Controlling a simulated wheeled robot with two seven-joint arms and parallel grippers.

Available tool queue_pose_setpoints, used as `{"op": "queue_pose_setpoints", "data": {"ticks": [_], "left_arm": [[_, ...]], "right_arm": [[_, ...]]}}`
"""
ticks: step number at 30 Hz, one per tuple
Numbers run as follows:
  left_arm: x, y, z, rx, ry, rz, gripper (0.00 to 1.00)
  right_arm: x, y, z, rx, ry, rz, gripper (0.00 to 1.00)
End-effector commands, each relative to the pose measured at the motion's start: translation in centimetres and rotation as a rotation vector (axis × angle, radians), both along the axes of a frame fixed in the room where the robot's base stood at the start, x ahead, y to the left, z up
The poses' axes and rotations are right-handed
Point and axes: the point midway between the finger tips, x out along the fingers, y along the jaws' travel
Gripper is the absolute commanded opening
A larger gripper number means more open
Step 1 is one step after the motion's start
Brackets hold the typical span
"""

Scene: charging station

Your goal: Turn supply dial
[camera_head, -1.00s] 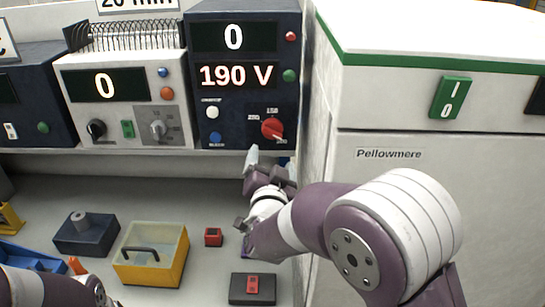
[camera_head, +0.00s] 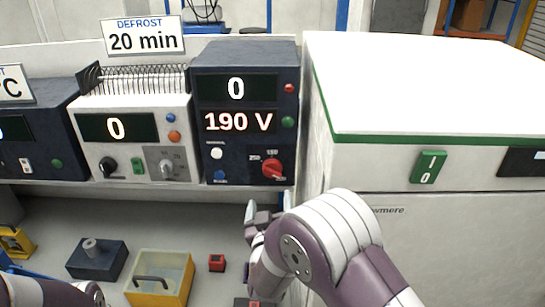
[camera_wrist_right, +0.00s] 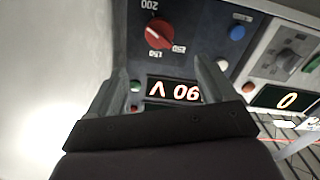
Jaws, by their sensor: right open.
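The red supply dial (camera_head: 272,168) is on the lower right of the dark blue supply unit's front (camera_head: 236,140), whose displays read 0 and 190 V. The dial's white mark points to the lower right in the head view. My right gripper (camera_head: 257,212) is just below the unit, under the dial and apart from it. In the right wrist view, my right gripper's (camera_wrist_right: 160,82) two fingers are spread with nothing between them, and the dial (camera_wrist_right: 159,34) is beyond their tips. Part of my left arm shows at the bottom left; its gripper is out of view.
A white unit (camera_head: 130,103) with a grey knob stands left of the supply unit. A white cabinet (camera_head: 435,235) with a green switch (camera_head: 428,167) stands close on the right. Below are a yellow bin (camera_head: 183,292), a dark block (camera_head: 97,260) and a small red block (camera_head: 217,262).

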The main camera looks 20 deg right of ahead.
Motion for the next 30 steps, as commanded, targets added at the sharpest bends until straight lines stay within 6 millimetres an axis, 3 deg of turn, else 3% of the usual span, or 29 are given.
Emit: {"op": "queue_pose_setpoints", "data": {"ticks": [5,12,15,21,29,30], "left_arm": [[0.0,0.0,1.2,0.0,-0.001,0.0,0.0],[0.1,0.0,3.6,0.0,-0.002,0.0,0.0],[0.0,0.0,4.1,0.0,-0.002,0.0,0.0],[0.0,0.0,4.5,0.0,-0.002,0.0,0.0],[0.0,0.0,4.4,0.0,-0.001,0.0,0.0],[0.0,0.0,4.4,0.0,-0.001,0.0,0.0]], "right_arm": [[2.6,-0.9,0.2,-0.024,0.007,-0.003,0.84],[8.7,-2.6,0.4,-0.02,0.005,-0.003,0.84],[10.4,-3.1,0.3,-0.021,0.004,-0.002,0.84],[11.9,-3.5,0.0,-0.02,0.004,-0.001,0.84],[12.1,-3.5,-0.1,-0.02,0.004,-0.001,0.84],[12.1,-3.5,-0.1,-0.02,0.004,-0.001,0.74]]}}
